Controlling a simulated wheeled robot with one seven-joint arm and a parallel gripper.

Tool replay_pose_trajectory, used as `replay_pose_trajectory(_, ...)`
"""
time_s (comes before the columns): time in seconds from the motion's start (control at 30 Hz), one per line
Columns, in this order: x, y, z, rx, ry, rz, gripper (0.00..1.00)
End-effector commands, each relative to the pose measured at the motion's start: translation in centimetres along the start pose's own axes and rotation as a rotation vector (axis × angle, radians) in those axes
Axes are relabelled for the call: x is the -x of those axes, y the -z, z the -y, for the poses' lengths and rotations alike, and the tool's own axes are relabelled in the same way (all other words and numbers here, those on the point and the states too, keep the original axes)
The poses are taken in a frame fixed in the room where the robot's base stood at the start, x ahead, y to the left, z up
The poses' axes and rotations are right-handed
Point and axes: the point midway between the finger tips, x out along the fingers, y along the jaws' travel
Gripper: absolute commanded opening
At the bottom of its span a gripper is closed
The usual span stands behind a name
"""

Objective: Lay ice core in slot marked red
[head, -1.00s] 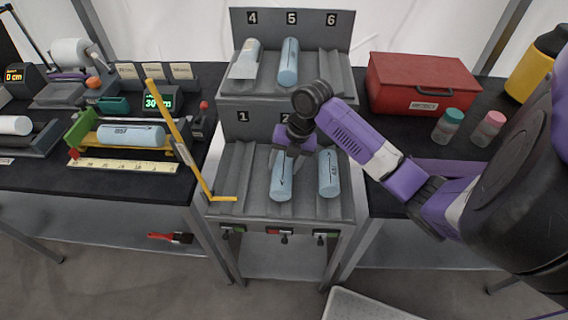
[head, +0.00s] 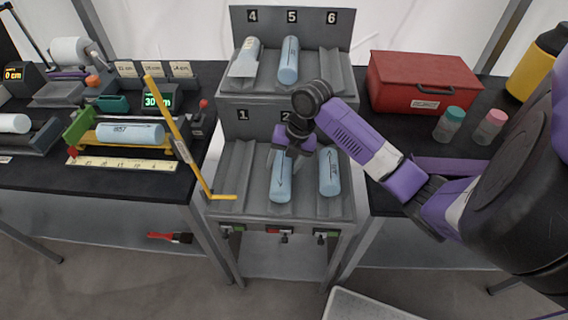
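A pale blue ice core (head: 282,185) with a dark arrow lies lengthwise in the middle slot of the lower rack (head: 235,170). The red marker (head: 279,231) is on the rack's front edge below this slot. My gripper (head: 289,153) is low over the far end of this core and partly hides it. Its fingers are small and dark here, so I cannot tell whether they are open, touching or shut on the core. Another pale blue core (head: 329,175) lies in the right lower slot, above a green marker (head: 325,233). The left lower slot is empty, with a green marker (head: 231,230).
The upper rack (head: 333,75) holds a core in slot 5 (head: 288,60) and a covered one in slot 4 (head: 246,57); slot 6 is empty. A yellow bar (head: 178,135) stands at the left. A core (head: 130,132) lies in a measuring cradle. A red box (head: 423,82) is right.

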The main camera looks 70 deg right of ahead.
Motion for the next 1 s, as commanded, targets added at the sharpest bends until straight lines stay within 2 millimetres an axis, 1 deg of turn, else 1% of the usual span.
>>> replay_pose_trajectory(0.03, -0.6, 0.1, 0.5, -0.005, 0.015, -0.008, 0.79)
replay_pose_trajectory(0.2, -0.7, 0.2, 0.6, -0.006, 0.018, -0.010, 0.79)
replay_pose_trajectory(0.37, -0.1, 0.1, 0.6, -0.006, 0.017, -0.009, 0.79)
replay_pose_trajectory(0.47, 1.3, 0.0, 0.5, -0.005, 0.015, -0.005, 0.79)
replay_pose_trajectory(0.6, 3.8, 0.0, 0.3, -0.002, 0.009, -0.001, 0.79)
replay_pose_trajectory(0.73, 5.9, 0.0, 0.2, 0.000, 0.006, 0.000, 0.79)
replay_pose_trajectory(0.9, 7.5, 0.0, 0.1, -0.001, 0.003, 0.001, 0.79)
replay_pose_trajectory(1.0, 7.8, 0.1, 0.1, 0.000, 0.003, 0.000, 0.79)
